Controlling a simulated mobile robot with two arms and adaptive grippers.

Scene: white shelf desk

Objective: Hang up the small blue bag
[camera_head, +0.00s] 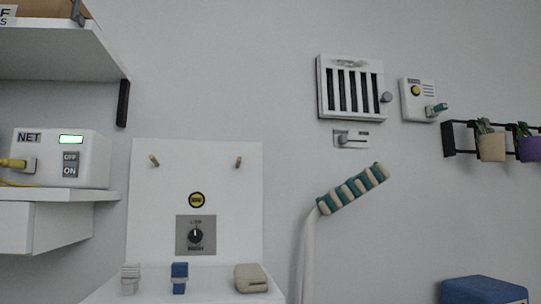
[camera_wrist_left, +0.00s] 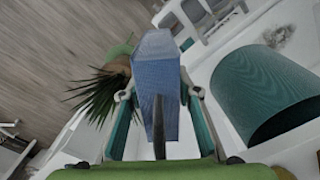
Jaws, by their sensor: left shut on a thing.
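The small blue bag (camera_wrist_left: 157,75) is between the two fingers of my left gripper (camera_wrist_left: 159,95) in the left wrist view. A dark strap-like strip runs from the bag toward the green gripper body. The gripper is shut on the bag; the exact contact is hard to see. The head view shows neither the held bag nor either gripper. There, two wooden pegs, a left one (camera_head: 154,160) and a right one (camera_head: 238,162), stick out of a white back panel (camera_head: 150,220). Both pegs are bare.
Below the pegs are a dial plate (camera_head: 196,235) and small blocks on a ledge, one blue (camera_head: 179,278). A striped bar (camera_head: 352,189) stands right of the panel. A white NET box (camera_head: 85,158) sits on the left shelf. A teal cylinder (camera_wrist_left: 262,95) and plant (camera_wrist_left: 100,88) flank the gripper.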

